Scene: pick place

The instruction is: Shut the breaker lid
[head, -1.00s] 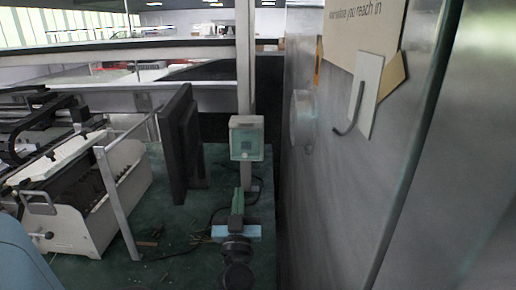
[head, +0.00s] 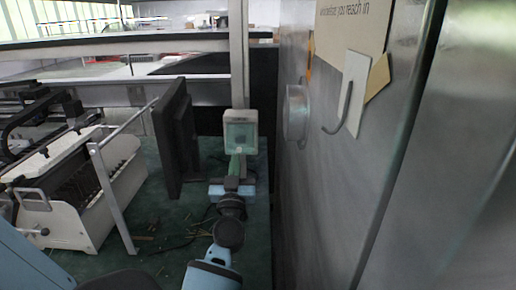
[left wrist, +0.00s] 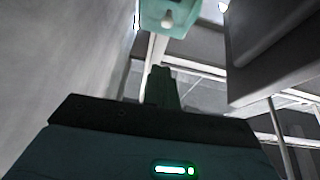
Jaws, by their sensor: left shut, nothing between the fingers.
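The breaker box (head: 240,131) is a small pale box with a greenish see-through front, mounted on a grey post. Its teal underside with a pale knob shows at the top of the left wrist view (left wrist: 168,14). I cannot tell how far its lid stands open. My left gripper (head: 235,163) points up just below the box, its green fingers shut and empty. The fingers also show in the left wrist view (left wrist: 160,84), below the box with a visible gap in that picture. My right gripper is not in view.
A large metal cabinet wall (head: 340,180) with a hook (head: 345,100) stands close on the right. A dark panel (head: 177,138) stands left of the post. A white machine (head: 80,190) with a metal rail is at the left. Cables lie on the green floor.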

